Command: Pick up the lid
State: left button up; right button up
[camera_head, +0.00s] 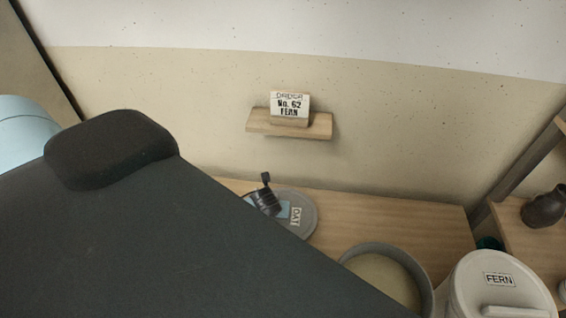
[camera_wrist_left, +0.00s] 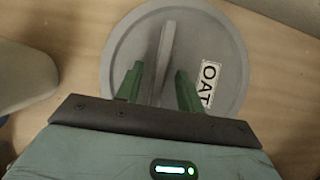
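A round grey lid labelled OAT (camera_wrist_left: 225,45) lies flat on the wooden table in the left wrist view, with a raised bar handle (camera_wrist_left: 167,45) across its middle. The same lid (camera_head: 305,222) shows in part in the head view, cut off by a large dark shape. My left gripper (camera_wrist_left: 160,88) is over the lid with its green fingers apart, one on each side of the handle. The left finger looks close to the handle; a gap shows on the right. Whether a finger touches it, I cannot tell. My right gripper is in neither view.
An open grey-rimmed bucket with beige contents (camera_head: 422,275) stands right of the lid. Beside it is a white bucket labelled FERN (camera_head: 470,285), its lid on. A wall shelf (camera_head: 260,123) holds an order card reading No. 62 FERN (camera_head: 290,105). A dark jug (camera_head: 545,207) stands far right.

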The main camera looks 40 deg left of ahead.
pick_arm(q)
jog(key=shift+c, duration=0.3)
grip_shut()
notch_tip(320, 180, up, 18)
dwell(0.7)
